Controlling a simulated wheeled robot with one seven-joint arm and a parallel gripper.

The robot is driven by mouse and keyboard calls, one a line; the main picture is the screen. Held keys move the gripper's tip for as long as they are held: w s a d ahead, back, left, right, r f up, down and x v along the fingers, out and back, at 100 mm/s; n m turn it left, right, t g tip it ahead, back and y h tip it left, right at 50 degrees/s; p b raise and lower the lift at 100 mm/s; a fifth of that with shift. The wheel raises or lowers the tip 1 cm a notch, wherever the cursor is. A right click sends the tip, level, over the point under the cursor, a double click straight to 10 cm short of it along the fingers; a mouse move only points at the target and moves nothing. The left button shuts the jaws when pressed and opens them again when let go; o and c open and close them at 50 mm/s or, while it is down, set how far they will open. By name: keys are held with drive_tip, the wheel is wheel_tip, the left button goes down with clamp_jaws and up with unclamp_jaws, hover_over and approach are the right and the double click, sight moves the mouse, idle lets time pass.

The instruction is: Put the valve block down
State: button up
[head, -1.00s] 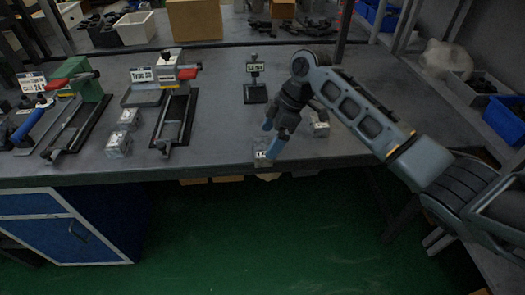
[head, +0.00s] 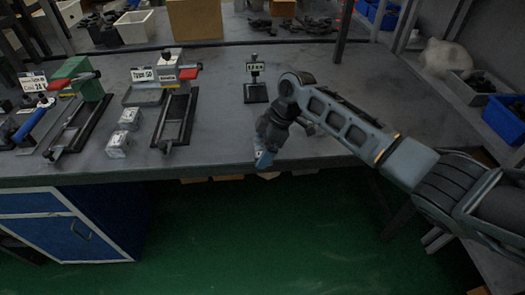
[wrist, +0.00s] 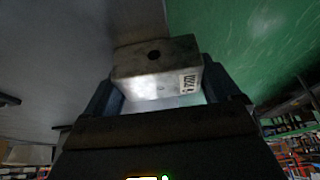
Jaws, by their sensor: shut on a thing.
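A metal valve block (wrist: 158,72) with a dark hole and a small printed label fills the space between my fingers in the wrist view. My gripper (head: 264,158) is shut on it, with a blue finger on each side. In the head view the gripper points down at the front edge of the grey workbench (head: 215,140), and the held block is mostly hidden there. In the wrist view, grey bench surface and green floor show beyond the block. I cannot tell whether the block touches the bench.
A small black sign stand (head: 255,92) is behind my gripper. The bench between fixtures and gripper is clear. A blue cabinet (head: 65,228) is below left.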

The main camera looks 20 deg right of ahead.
drive_tip(key=shift+r, duration=0.1)
drive_tip(key=c, duration=0.7)
